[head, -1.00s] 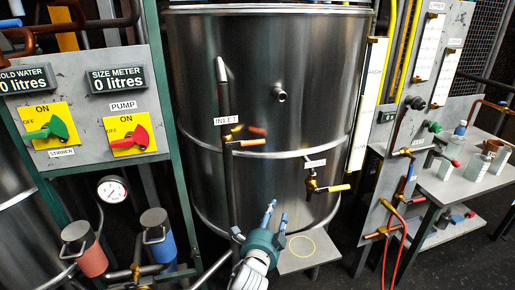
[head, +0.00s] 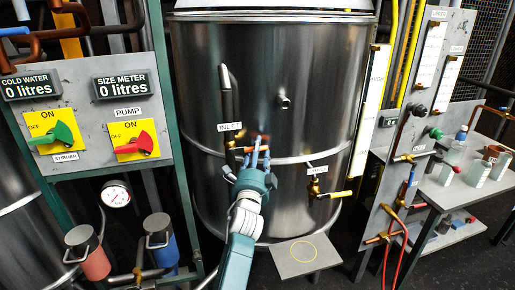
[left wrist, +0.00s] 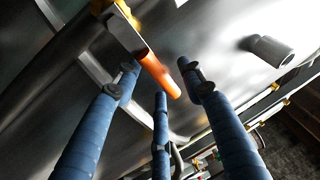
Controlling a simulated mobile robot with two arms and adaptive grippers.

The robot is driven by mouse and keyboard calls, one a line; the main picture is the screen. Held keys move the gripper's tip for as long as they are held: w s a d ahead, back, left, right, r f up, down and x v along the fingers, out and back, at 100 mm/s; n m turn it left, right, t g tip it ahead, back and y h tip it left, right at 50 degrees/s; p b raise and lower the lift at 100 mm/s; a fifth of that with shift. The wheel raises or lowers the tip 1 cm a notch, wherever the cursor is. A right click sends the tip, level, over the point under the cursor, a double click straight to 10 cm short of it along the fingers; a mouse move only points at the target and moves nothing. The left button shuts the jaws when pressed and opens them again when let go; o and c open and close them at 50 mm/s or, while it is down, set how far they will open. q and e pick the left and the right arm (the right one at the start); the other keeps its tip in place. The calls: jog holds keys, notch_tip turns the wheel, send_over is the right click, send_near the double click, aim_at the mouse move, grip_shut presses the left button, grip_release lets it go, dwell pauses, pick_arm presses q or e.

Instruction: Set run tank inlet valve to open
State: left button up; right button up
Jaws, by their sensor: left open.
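The run tank (head: 300,60) is a large steel cylinder in the middle of the head view. Its inlet pipe stands at the tank's left, with an INLET label (head: 229,127). The inlet valve has an orange handle (left wrist: 157,73), large in the left wrist view and lying between and beyond my finger tips. In the head view the handle is partly hidden behind my fingers. My left gripper (head: 257,154), with blue fingers, is open right at the handle; it also shows in the left wrist view (left wrist: 160,85). I cannot tell whether a finger touches the handle. My right gripper is not in view.
A lower tank valve with a yellow handle (head: 339,194) sits to the right. A grey platform (head: 286,264) is below. A panel with a green stirrer switch (head: 57,136) and red pump switch (head: 135,147) stands left. A bench (head: 448,197) with bottles is at right.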

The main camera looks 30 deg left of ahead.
pick_arm(q)
jog(key=shift+w+a, duration=0.2)
jog(key=shift+w, duration=0.15)
grip_shut()
